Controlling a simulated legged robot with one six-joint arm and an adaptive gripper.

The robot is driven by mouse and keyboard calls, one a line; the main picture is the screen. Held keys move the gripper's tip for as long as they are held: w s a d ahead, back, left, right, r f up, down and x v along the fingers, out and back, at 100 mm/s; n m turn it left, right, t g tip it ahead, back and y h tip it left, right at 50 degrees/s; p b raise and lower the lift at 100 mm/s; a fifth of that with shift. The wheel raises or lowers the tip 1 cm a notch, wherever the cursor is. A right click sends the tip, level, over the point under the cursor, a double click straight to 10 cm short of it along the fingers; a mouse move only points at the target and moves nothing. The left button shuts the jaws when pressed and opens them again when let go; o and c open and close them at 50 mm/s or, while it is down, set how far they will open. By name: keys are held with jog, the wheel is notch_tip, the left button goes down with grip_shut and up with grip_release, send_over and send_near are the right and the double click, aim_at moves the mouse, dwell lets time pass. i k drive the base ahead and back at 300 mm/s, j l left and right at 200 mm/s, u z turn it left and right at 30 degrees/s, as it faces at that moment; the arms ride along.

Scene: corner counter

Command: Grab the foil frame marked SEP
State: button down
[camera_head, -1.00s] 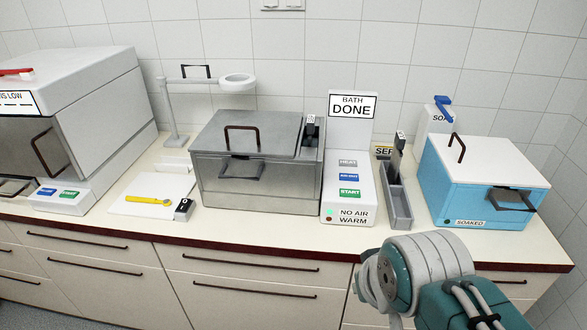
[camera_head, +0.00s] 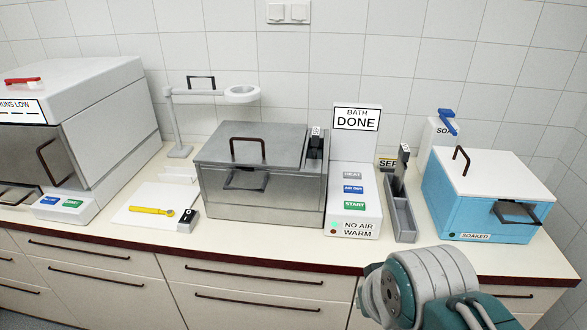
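A similar dark labelled piece (camera_head: 316,143) stands at the right end of the steel bath (camera_head: 262,196). My gripper is out of view; only my arm's links show at the lower right, in front of the counter.
A white panel (camera_head: 355,180) reading BATH DONE and NO AIR WARM stands left of the holder. A blue box (camera_head: 470,212) with a white lid, marked SOAKED, stands right of it. A white oven-like unit (camera_head: 75,120) fills the left. Counter front near the bath is clear.

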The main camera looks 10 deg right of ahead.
aim_at(317, 130)
jog(key=i+j+z, duration=0.5)
jog(key=j, duration=0.3)
jog(key=i, duration=0.2)
